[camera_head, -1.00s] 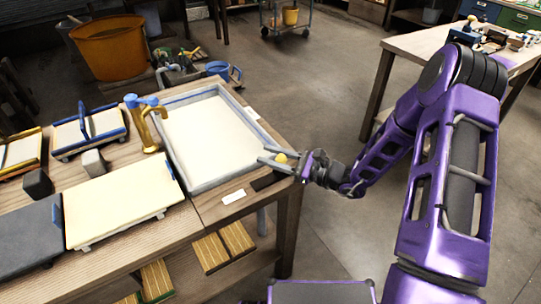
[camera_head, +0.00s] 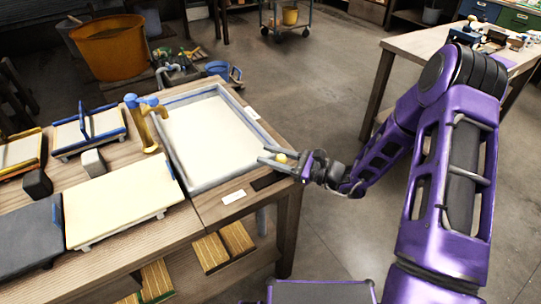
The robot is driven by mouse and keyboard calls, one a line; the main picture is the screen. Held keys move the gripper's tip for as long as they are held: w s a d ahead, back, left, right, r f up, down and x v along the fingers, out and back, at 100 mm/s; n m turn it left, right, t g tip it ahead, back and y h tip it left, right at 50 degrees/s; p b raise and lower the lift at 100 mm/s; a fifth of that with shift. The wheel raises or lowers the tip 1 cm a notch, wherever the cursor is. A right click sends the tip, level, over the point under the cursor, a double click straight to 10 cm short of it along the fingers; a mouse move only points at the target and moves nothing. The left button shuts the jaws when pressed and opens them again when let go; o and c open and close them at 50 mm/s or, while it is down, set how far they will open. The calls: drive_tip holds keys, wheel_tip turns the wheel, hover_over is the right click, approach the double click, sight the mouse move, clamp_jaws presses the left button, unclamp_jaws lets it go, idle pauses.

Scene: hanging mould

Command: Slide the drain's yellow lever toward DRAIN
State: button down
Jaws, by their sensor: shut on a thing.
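The drain's yellow lever (camera_head: 281,158) shows as a small yellow knob at the right front corner of the sink vat (camera_head: 180,184). My gripper (camera_head: 276,158) reaches it from the right, with its fingers on either side of the knob, shut on it. The vat is a grey-rimmed rectangular basin filled with a pale surface. A white label (camera_head: 234,197) and a dark plate (camera_head: 267,180) lie on the table edge near the gripper; any lettering is too small to read. The lever's slot is hidden.
A cream board (camera_head: 115,205) and framed moulds (camera_head: 90,131) lie on the wooden table to the left. An orange tub (camera_head: 110,48) stands behind. Open floor lies right of the table.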

idle(0.3)
drive_tip(key=s+a, duration=0.2)
drive_tip(key=a, duration=0.1)
drive_tip(key=s+a, duration=0.1)
drive_tip(key=a, duration=0.1)
drive_tip(key=shift+s+a, duration=0.15)
drive_tip(key=shift+s, duration=0.2)
drive_tip(key=c, duration=0.5)
unclamp_jaws()
drive_tip(key=shift+a, duration=0.1)
drive_tip(key=shift+d, duration=0.25)
drive_tip(key=p+v, duration=0.1)
drive_tip(key=v, duration=1.6)
